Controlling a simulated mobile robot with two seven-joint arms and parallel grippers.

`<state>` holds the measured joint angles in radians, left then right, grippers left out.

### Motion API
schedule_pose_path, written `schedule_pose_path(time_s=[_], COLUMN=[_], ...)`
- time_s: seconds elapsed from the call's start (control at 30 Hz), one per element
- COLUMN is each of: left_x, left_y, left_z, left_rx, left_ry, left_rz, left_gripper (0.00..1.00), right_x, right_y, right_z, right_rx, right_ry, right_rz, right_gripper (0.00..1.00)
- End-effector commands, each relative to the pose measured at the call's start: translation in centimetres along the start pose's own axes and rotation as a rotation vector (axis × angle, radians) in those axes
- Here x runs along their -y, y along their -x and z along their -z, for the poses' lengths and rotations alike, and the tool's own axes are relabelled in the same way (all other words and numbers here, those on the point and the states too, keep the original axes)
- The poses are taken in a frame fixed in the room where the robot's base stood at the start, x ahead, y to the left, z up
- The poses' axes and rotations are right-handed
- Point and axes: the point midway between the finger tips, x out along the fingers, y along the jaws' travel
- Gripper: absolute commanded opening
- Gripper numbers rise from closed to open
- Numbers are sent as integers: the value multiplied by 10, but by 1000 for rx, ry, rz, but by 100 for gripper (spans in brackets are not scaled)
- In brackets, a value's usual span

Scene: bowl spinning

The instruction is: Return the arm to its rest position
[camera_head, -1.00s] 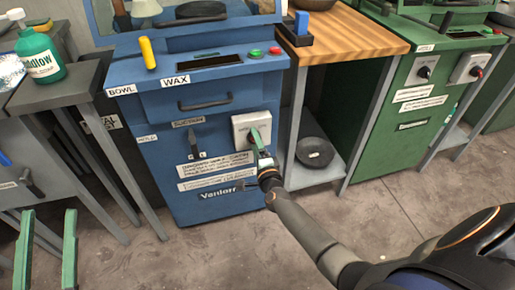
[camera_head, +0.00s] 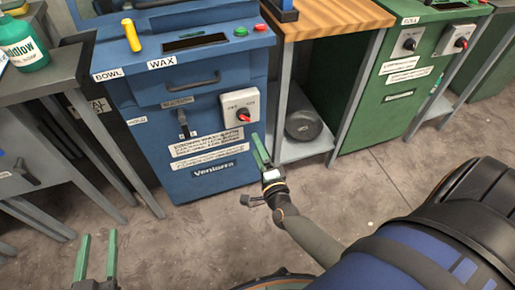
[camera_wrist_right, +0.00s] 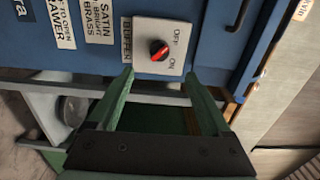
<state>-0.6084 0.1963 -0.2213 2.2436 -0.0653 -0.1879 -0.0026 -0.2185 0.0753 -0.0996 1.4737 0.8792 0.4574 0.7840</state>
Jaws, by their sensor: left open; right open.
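My right arm comes in from the lower right in the head view. Its gripper (camera_head: 257,146) stands just below and in front of the switch plate (camera_head: 232,102) on the blue machine (camera_head: 200,150). The right wrist view shows this gripper (camera_wrist_right: 158,76) with its green fingers apart and nothing between them. The switch's red knob (camera_wrist_right: 158,50) lies beyond the fingertips, clear of them, on the white plate marked OFF and ON. My left gripper (camera_head: 98,238) is at the lower left of the head view, fingers up, open and empty, over the floor.
A grey bench (camera_head: 40,92) with a green bottle (camera_head: 22,45) stands at the left. A wooden-topped bench (camera_head: 335,18) with a dark bowl (camera_head: 303,125) on its lower shelf is to the right, then a green machine (camera_head: 410,85). The floor (camera_head: 180,235) in front is clear.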

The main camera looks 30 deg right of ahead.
Motion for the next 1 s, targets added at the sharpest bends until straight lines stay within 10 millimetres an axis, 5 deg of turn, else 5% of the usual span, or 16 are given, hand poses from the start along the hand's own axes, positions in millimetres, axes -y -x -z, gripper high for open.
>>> schedule_pose_path(time_s=[0.6,1.0], left_x=[0,0], left_y=[0,0], left_z=[0,0], left_rx=[-1,0], left_ry=[2,1], left_rz=[0,0], left_gripper=[50,50], right_x=[6,80], right_y=[5,87], right_z=[-8,-94], right_rx=[38,442], right_ry=[60,1095], right_rz=[8,211], right_gripper=[83,83])
